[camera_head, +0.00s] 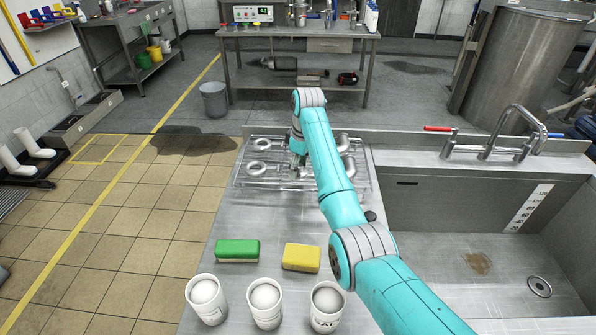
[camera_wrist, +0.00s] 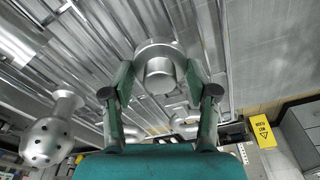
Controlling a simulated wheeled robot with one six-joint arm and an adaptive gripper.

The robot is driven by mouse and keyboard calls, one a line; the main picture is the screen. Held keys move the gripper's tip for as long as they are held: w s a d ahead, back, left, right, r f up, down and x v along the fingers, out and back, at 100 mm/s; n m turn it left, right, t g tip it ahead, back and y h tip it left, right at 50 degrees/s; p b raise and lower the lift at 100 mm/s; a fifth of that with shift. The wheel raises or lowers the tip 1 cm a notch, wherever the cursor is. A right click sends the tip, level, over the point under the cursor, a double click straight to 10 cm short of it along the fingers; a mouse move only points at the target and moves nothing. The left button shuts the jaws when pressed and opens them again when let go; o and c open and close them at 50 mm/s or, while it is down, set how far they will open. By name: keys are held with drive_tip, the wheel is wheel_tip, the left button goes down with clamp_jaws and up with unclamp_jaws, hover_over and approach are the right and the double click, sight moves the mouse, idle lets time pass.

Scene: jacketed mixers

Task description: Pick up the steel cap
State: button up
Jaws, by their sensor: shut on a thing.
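The steel cap (camera_wrist: 159,70) is a round, shiny metal piece between my fingertips in the wrist view. My gripper (camera_wrist: 158,78) is shut on it, one green finger on each side. In the head view my gripper (camera_head: 298,174) points down over the wire rack (camera_head: 243,184) on the steel counter. The cap cannot be made out there behind my arm. I cannot tell whether the cap is touching the rack or just above it.
Steel ring fittings (camera_head: 258,168) and pipe elbows (camera_head: 346,143) lie on the rack. A perforated steel ball (camera_wrist: 47,142) is at left in the wrist view. Green (camera_head: 238,249) and yellow (camera_head: 301,258) sponges and white cups (camera_head: 265,304) stand nearer. A sink (camera_head: 470,245) is at right.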

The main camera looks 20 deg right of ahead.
wheel_tip(320, 180, up, 9)
drive_tip(key=shift+r, duration=0.5)
drive_tip(key=shift+d, duration=0.1)
